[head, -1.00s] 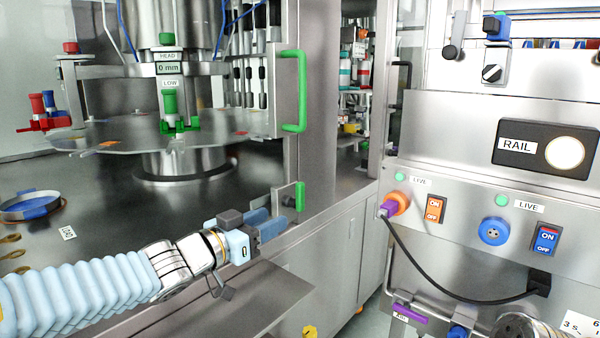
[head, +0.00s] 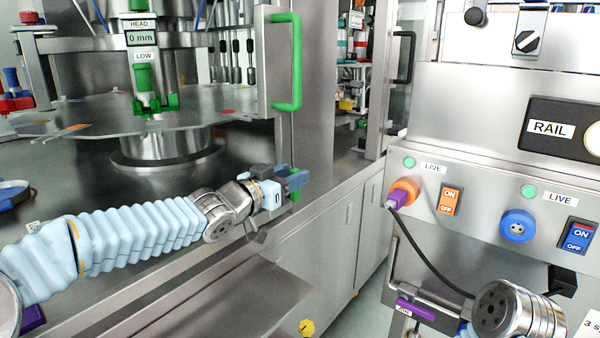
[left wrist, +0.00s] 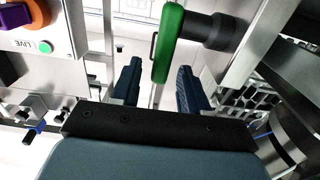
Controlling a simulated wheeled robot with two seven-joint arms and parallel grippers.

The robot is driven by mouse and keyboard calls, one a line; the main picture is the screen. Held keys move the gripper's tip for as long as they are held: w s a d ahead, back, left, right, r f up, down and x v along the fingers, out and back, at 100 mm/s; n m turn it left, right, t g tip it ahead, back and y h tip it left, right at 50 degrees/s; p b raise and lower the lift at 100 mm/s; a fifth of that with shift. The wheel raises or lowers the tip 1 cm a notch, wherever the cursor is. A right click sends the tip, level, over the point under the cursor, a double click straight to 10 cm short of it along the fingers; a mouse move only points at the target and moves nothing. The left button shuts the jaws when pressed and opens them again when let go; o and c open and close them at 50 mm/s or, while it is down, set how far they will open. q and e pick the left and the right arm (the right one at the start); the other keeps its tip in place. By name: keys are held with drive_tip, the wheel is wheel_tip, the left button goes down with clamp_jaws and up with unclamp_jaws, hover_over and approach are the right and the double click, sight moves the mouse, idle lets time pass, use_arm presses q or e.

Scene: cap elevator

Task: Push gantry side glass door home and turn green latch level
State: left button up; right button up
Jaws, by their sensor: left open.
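The green latch (head: 295,196) sits low on the gantry side, mostly hidden behind my left gripper (head: 299,179) in the head view. In the left wrist view the green latch (left wrist: 168,42) is a long bar on a dark round shaft. My left gripper (left wrist: 160,68) is open, with a finger to each side of the latch's free end; I cannot tell whether they touch it. The gantry side door frame (head: 268,75) carries a tall green handle (head: 291,62). I cannot tell whether the door is fully home. My right gripper's fingers are not in view.
A steel control panel (head: 470,190) with LIVE switches, an orange plug and a hanging black cable stands at the right. The round steel turntable (head: 215,112) is behind the door. A steel ledge (head: 215,310) runs below my left arm.

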use_arm(q)
drive_tip(key=x, duration=0.3)
drive_tip(key=shift+w+d, duration=0.2)
drive_tip(key=shift+w, duration=0.05)
clamp_jaws()
